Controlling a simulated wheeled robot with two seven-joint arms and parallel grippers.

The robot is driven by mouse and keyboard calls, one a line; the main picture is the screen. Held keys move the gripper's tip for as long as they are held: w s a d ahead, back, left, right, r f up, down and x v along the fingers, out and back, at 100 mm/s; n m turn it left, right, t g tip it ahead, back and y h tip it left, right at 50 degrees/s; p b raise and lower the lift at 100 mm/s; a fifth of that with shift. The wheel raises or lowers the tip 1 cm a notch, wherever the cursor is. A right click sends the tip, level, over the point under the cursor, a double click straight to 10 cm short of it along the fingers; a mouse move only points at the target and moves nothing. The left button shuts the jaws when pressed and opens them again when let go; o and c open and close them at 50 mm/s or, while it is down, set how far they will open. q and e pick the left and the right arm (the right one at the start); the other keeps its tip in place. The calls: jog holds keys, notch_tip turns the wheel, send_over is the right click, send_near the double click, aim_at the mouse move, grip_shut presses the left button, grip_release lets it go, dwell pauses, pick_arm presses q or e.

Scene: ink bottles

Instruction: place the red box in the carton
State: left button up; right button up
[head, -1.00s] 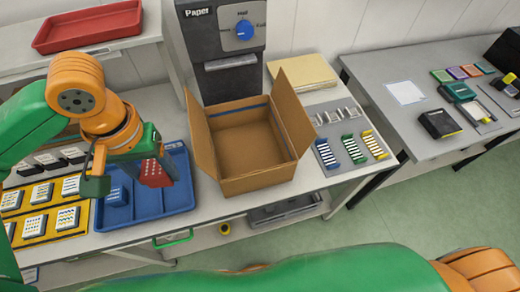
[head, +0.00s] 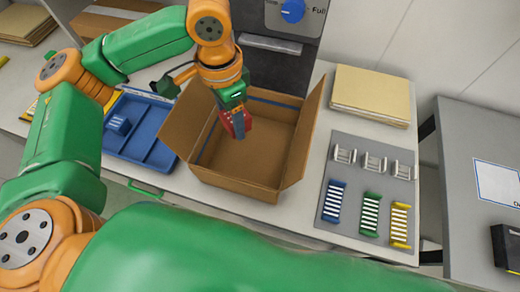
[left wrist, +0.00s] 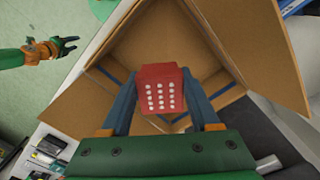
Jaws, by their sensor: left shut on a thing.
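The red box (head: 240,121) is held in my left gripper (head: 236,122). The left wrist view shows it as a red block with rows of white dots (left wrist: 158,88), between the two blue fingers of my left gripper (left wrist: 162,100), which is shut on it. The open cardboard carton (head: 235,180) stands on the table below, its flaps spread outward. In the head view the red box is over the carton's opening; its exact height above the floor of the carton is hard to tell. My right gripper is not in the head view, but an open gripper shows far off in the left wrist view (left wrist: 62,47).
A blue tray (head: 160,155) with a blue block (head: 120,124) stands left of the carton. A grey mat (head: 342,225) with coloured racks lies to the right. Folders (head: 371,92) are stacked behind it. A dark machine (head: 275,70) stands behind the carton.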

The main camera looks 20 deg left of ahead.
aim_at(250, 150)
pick_arm(q)
jog(key=m, duration=0.2)
jog(key=w+f+m, duration=0.1)
jog(key=m, duration=0.1)
jog(key=f+m+b, duration=0.1)
jog(key=m, duration=0.1)
jog(key=w+f+m, duration=0.1)
jog(key=w+f+m+b, duration=0.1)
jog(key=m, duration=0.1)
jog(key=shift+d+m+b, duration=0.25)
jog(key=shift+m+b, duration=0.05)
jog(key=f+m, duration=0.1)
jog(key=f, duration=0.3)
jog(key=w+f+m+b, duration=0.1)
jog(key=f+m, duration=0.1)
jog(key=f, duration=0.3)
jog(key=w+f+m+b, duration=0.1)
jog(key=f+m, duration=0.1)
jog(key=f, duration=0.3)
jog(key=shift+d+f, duration=0.25)
jog(key=shift+d, duration=0.15)
jog(key=o, duration=1.4)
notch_tip(250, 150, up, 12)
jog(key=b, duration=0.1)
jog(key=shift+b, duration=0.4)
